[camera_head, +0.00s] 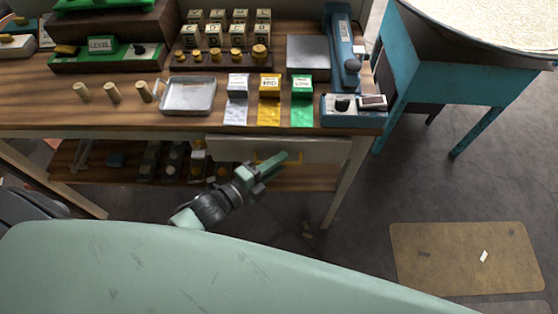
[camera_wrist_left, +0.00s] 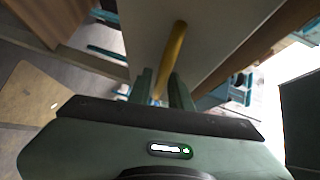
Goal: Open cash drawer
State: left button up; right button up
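The cash drawer (camera_head: 232,149) is a pale, wide front under the wooden counter's front edge. I cannot tell whether it stands slightly out. Its brass-yellow bar handle (camera_head: 265,157) is partly hidden by my left gripper (camera_head: 284,160), which reaches up to it from the lower left. In the left wrist view, the two green fingers of the left gripper (camera_wrist_left: 160,88) stand close on either side of the yellow handle (camera_wrist_left: 176,45) and appear shut on it. The handle runs up along the pale drawer front (camera_wrist_left: 215,35). My right gripper is not in view.
The wooden counter (camera_head: 120,118) holds a metal tray (camera_head: 188,95), several coloured packets and a blue device (camera_head: 343,50). A lower shelf (camera_head: 310,178) with small items lies beneath. A blue stand (camera_head: 405,75) is at the right; a tan mat (camera_head: 465,258) lies on otherwise open floor.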

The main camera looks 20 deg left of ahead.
pick_arm(q)
jog(key=shift+w, duration=0.1)
grip_shut()
dwell(1.4)
